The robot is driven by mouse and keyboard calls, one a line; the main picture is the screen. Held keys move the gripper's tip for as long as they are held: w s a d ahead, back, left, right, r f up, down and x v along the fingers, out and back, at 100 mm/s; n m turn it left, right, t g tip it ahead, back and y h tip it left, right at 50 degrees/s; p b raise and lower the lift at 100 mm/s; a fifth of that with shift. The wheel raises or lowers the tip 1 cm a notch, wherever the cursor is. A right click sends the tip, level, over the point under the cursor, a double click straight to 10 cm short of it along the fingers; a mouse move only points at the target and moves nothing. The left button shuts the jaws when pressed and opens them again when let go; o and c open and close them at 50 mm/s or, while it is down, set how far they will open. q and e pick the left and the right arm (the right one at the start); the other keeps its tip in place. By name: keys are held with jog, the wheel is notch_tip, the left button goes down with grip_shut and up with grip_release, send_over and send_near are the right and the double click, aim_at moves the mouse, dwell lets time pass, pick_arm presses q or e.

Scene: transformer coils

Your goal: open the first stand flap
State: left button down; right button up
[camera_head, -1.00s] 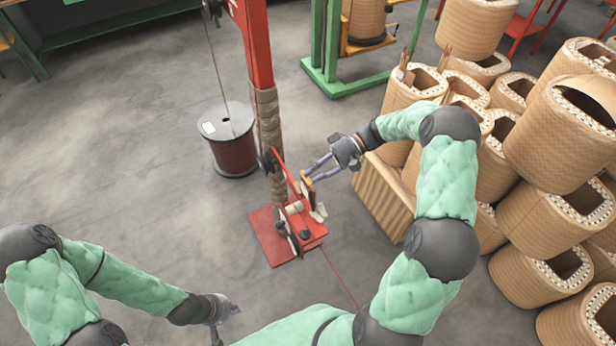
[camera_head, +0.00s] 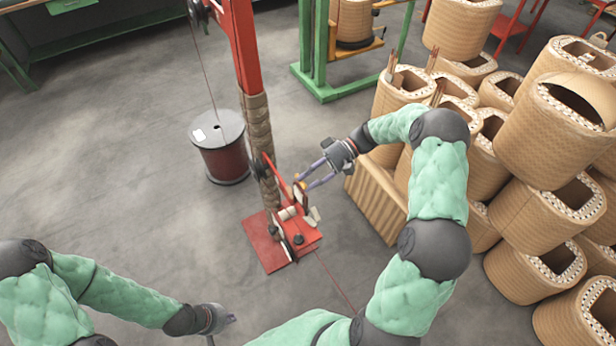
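A red stand (camera_head: 243,55) with a wrapped column (camera_head: 257,130) rises from a red base plate (camera_head: 262,247). A red mechanism with rollers (camera_head: 287,213) and pale flap-like parts (camera_head: 313,217) sits low on the base. My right gripper (camera_head: 301,186) is at the upper right of this mechanism, its two long fingers spread, with a small orange-yellow part at the fingertips. Whether it touches the mechanism is not clear. My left gripper (camera_head: 222,326) is low at the bottom of the picture, away from the stand, its fingers partly cut off by the frame edge.
A dark red wire spool (camera_head: 222,158) stands left of the column. Several wound tan coils (camera_head: 553,130) are stacked at the right, by a ribbed tan box (camera_head: 377,200). A green frame (camera_head: 318,80) stands behind. The grey floor at left is clear.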

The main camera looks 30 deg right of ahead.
jog(key=shift+w+d+r, duration=0.1)
jog(key=v, duration=1.1)
jog(key=shift+d, duration=0.4)
